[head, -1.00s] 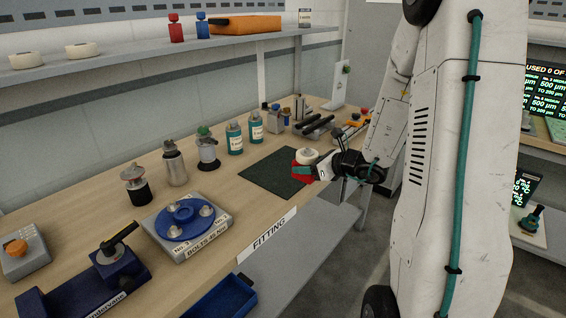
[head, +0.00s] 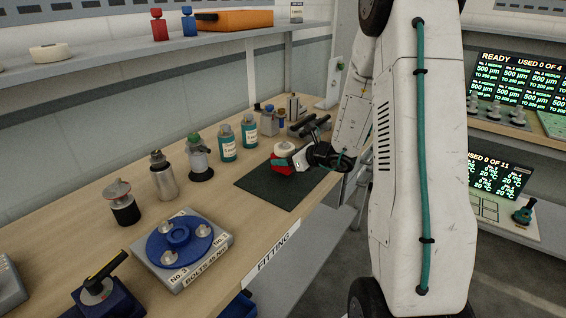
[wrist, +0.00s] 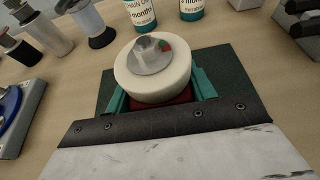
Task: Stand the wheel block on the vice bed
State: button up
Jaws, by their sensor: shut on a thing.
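The wheel block shows in the wrist view as a thick cream-white wheel (wrist: 153,72) with a grey hub on a dark red block (wrist: 162,107). My gripper (wrist: 160,98) has its teal fingers on both sides of the red block and is shut on it. In the head view the white wheel (head: 284,149) sits upright on top, over the dark green mat (head: 262,190). I cannot tell the gap below it. A dark blue vice-like fixture (head: 122,302) with a black lever (head: 104,271) is cut off at the lower left; its bed is mostly out of view.
A grey plate (head: 205,258) with a blue disc (head: 165,247) and bolts lies between the mat and the blue fixture. Several bottles and canisters (head: 164,176) line the back of the bench. Black bars (head: 314,126) lie beyond the mat. A shelf (head: 110,60) hangs above.

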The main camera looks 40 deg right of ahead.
jog(key=shift+s+d+f, duration=0.15)
jog(key=shift+d+f, duration=0.1)
jog(key=shift+f, duration=0.5)
jog(key=shift+a+f, duration=0.25)
jog(key=shift+a, duration=0.1)
jog(key=shift+f, duration=0.15)
jog(key=o, duration=1.6)
jog(key=shift+o, duration=0.2)
